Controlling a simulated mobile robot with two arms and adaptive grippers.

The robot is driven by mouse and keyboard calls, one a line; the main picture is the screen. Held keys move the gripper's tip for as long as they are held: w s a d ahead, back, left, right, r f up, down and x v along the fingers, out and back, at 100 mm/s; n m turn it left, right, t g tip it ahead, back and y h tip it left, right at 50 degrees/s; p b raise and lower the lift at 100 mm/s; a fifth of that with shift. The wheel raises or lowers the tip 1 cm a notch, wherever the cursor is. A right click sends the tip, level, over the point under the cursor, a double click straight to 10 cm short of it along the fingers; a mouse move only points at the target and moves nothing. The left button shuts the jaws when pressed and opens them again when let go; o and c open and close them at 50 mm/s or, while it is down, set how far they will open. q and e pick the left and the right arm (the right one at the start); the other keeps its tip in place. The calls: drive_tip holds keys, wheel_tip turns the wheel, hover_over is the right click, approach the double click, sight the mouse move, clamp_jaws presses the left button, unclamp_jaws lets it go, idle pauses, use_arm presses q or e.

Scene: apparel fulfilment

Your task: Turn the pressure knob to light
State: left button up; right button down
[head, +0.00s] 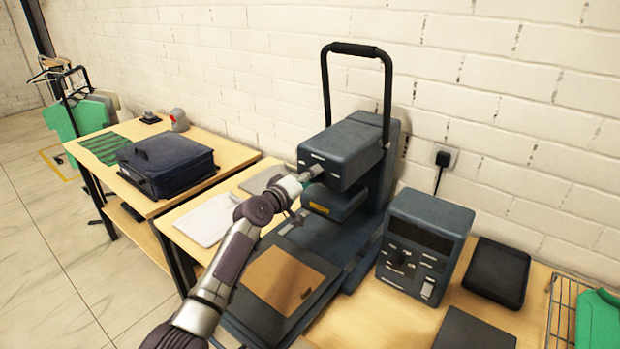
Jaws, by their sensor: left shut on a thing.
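The dark blue-grey heat press (362,145) stands on the wooden table with its black handle (355,49) raised. My left gripper (310,175) reaches to the front face of the press head and is shut on the pressure knob there. The fingers hide most of the knob, so its setting cannot be read. A separate control box (425,238) with a dark display, a round dial and small switches stands to the right of the press. My right gripper is out of view.
A brown square pad (285,279) lies on the press's lower platen, under my left arm. A white sheet (208,219) lies to its left. A black tray (497,272) and a wire basket (562,315) are at the right. A navy folded bag (167,163) sits on the left table.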

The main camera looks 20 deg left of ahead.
use_arm(q)
drive_tip(key=o, duration=1.2)
drive_tip(key=shift+c, duration=0.2)
drive_tip(key=v, duration=1.2)
